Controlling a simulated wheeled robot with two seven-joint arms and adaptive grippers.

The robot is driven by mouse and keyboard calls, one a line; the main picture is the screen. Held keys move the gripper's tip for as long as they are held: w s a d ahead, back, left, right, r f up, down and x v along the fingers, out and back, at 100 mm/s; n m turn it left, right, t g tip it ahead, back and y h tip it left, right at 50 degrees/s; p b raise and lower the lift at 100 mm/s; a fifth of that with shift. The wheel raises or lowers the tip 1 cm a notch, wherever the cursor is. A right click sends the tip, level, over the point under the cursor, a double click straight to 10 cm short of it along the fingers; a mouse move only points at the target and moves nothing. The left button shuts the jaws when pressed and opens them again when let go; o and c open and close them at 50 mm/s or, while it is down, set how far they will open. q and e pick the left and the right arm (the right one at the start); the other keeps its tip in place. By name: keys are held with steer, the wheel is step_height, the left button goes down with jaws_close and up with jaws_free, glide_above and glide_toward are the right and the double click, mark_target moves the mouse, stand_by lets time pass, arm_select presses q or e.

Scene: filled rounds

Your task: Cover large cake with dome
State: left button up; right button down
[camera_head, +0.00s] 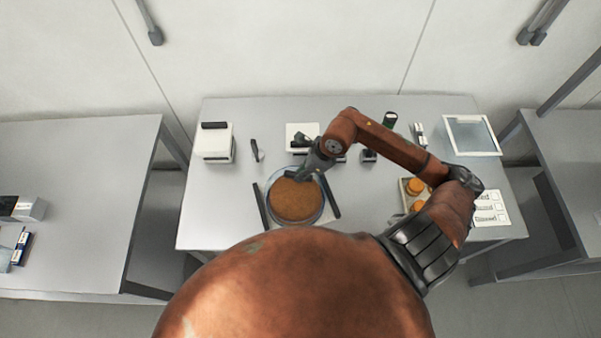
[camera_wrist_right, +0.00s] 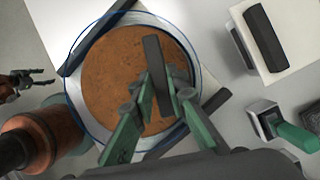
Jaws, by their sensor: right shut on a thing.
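A clear dome with a thin blue rim (camera_wrist_right: 66,88) surrounds the cake as seen from above. I cannot tell whether its rim touches down. My right gripper (camera_head: 299,176) is above the cake, shut on the dome's dark bar handle (camera_wrist_right: 153,52). My left gripper (camera_wrist_right: 46,77) shows at the left edge of the right wrist view, apart from the dome, its fingers spread and empty. It is hidden in the head view.
Dark bars (camera_head: 262,206) (camera_head: 333,196) lie on either side of the cake. A white box (camera_head: 214,147) stands at back left. A tray with orange rounds (camera_head: 415,186), a labelled card (camera_head: 488,208) and a glass-topped tray (camera_head: 472,135) are at right. The table's front left is clear.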

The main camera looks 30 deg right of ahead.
steer(key=shift+f+b, duration=0.25)
steer(key=shift+b, duration=0.1)
steer(key=c, duration=1.8)
jaws_free()
steer(key=shift+o, duration=0.6)
steer(key=o, duration=0.4)
steer(key=shift+c, duration=0.2)
steer(key=shift+r+p, duration=1.7)
steer(key=shift+r, duration=1.85)
steer(key=shift+s+a+f, duration=0.1)
